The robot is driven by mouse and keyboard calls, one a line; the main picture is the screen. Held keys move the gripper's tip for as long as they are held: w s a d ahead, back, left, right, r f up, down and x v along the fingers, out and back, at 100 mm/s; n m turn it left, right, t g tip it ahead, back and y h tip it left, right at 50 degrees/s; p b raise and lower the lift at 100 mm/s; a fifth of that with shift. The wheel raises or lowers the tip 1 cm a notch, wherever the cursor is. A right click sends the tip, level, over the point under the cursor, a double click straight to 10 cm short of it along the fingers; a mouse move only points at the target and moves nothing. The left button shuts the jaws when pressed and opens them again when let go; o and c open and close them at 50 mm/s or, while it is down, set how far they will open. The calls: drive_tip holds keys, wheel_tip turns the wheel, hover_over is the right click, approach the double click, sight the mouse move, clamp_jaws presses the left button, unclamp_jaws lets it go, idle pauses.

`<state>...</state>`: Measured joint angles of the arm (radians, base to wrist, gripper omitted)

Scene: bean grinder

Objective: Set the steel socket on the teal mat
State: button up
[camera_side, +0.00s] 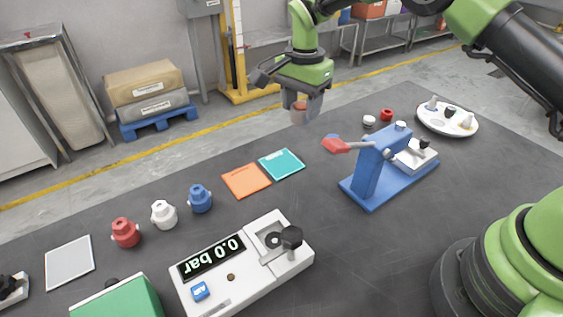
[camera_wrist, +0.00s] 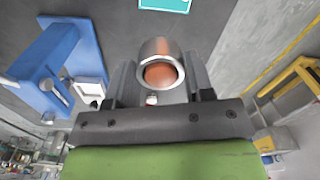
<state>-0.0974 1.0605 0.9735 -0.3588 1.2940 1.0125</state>
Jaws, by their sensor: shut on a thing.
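My gripper (camera_side: 300,104) is shut on the steel socket and holds it in the air behind the mats. In the wrist view the socket (camera_wrist: 155,48) is a short silver ring with an orange-brown inside, held between the two grey fingers (camera_wrist: 158,82). In the side view the fingers partly cover the socket (camera_side: 299,114). The teal mat (camera_side: 282,164) lies flat on the dark table, in front of and below my gripper, with nothing on it. Part of the teal mat (camera_wrist: 165,4) also shows at the top of the wrist view.
An orange mat (camera_side: 246,181) touches or nearly touches the teal mat's left side. A blue press (camera_side: 368,178) with a red handle stands to the right. Red, white and blue fittings (camera_side: 163,214) stand to the left. A pressure gauge box (camera_side: 240,268) is in front.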

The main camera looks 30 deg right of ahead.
drive_tip(key=n, duration=0.1)
hover_over(281, 163)
wheel_tip(281, 163, down, 6)
drive_tip(key=shift+f, duration=2.1)
drive_tip(key=o, duration=1)
drive_tip(key=shift+f, duration=0.15)
drive_tip(key=shift+o, duration=0.2)
